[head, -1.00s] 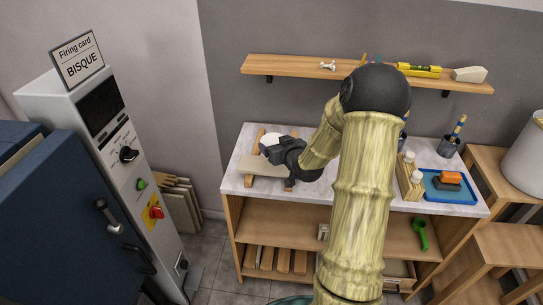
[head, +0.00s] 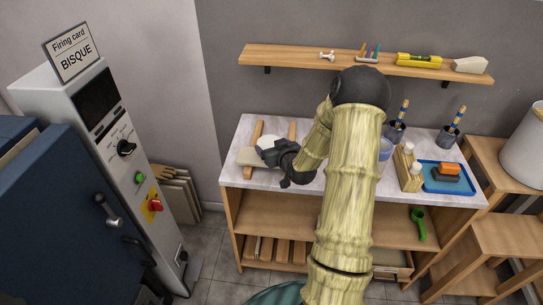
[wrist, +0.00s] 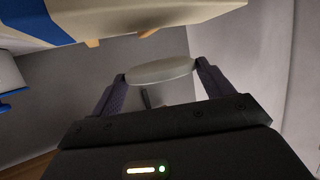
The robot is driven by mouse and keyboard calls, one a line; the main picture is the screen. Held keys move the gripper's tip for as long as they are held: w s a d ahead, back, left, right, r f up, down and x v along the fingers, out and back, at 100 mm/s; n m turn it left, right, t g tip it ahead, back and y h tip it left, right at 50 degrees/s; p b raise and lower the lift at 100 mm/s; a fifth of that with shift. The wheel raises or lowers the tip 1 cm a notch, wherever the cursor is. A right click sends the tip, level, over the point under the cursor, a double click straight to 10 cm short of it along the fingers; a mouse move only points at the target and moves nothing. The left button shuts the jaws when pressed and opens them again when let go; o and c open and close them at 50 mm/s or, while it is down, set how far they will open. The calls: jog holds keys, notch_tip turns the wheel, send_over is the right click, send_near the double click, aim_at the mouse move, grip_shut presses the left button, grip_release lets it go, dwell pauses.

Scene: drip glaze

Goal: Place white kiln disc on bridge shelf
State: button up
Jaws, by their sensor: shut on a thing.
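The white kiln disc (wrist: 160,70) is held edge-on between the two fingers of my gripper (wrist: 160,80) in the wrist view. In the head view the disc (head: 267,143) shows as a white patch just beyond my gripper (head: 272,155), at the left of the marble worktop. A pale slab on wooden rails, which looks like the bridge shelf (head: 247,157), is just left of my gripper. My gripper hides part of the slab and rails, and the gap between disc and slab cannot be judged.
The marble worktop (head: 330,187) has a blue tray (head: 432,183), bottles in a wooden rack and brush cups at the right. A wall shelf (head: 300,60) runs above. The grey kiln control cabinet (head: 100,160) stands at the left.

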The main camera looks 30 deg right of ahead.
jog(key=shift+a, duration=0.1)
jog(key=shift+w+a+f, duration=0.1)
jog(key=shift+w+f, duration=0.05)
jog(key=shift+f, duration=1.9)
jog(key=shift+f, duration=0.1)
jog(key=shift+f, duration=0.15)
jog(key=o, duration=1)
jog(key=shift+r, duration=0.25)
